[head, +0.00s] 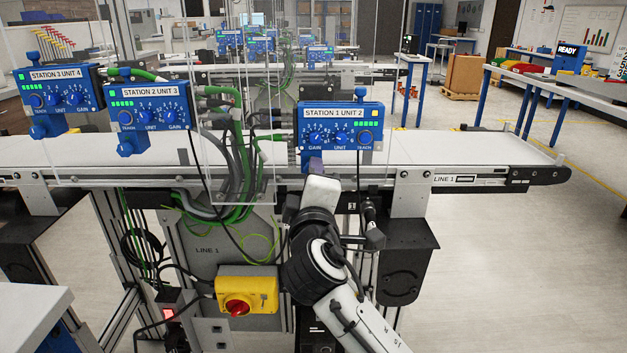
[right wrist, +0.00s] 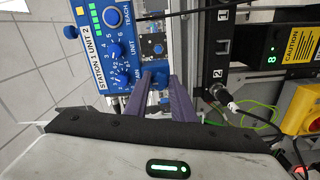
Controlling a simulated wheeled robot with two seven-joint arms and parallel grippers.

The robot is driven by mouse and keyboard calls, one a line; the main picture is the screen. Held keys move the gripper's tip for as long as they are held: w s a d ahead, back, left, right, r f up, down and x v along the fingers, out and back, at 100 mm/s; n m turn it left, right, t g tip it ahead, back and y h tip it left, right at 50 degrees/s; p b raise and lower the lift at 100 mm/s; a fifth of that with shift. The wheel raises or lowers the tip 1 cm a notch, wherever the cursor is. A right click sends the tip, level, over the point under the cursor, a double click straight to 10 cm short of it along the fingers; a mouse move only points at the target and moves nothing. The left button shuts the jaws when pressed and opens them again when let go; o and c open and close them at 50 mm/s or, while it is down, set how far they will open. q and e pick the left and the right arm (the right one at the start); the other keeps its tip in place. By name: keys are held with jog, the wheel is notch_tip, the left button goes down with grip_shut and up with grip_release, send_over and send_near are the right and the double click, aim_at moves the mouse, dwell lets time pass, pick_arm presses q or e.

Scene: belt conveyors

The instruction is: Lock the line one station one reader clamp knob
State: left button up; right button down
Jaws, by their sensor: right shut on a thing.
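The blue reader labelled STATION 1 UNIT 2 (head: 340,124) stands above the line 1 belt, with its GAIN, UNIT and TEACH dials facing me. My right gripper (head: 312,164) reaches up to the underside of this reader from the front. In the right wrist view its two purple fingers (right wrist: 162,82) are shut on the clamp knob, a small blue part (right wrist: 161,77) at the reader's lower edge. The fingers hide most of the knob, and I cannot tell how far it is turned. In the head view the hand covers it. My left gripper is not in view.
Green and grey cables (head: 235,145) hang beside the reader. A yellow box with a red switch (head: 247,291) is below the belt (head: 470,158), left of my forearm.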

jog(key=shift+r, duration=0.2)
dwell(0.4)
jog(key=c, duration=1.5)
grip_release()
jog(key=shift+f, duration=0.1)
jog(key=shift+s, duration=0.1)
jog(key=s, duration=1)
jog(key=shift+s, duration=0.1)
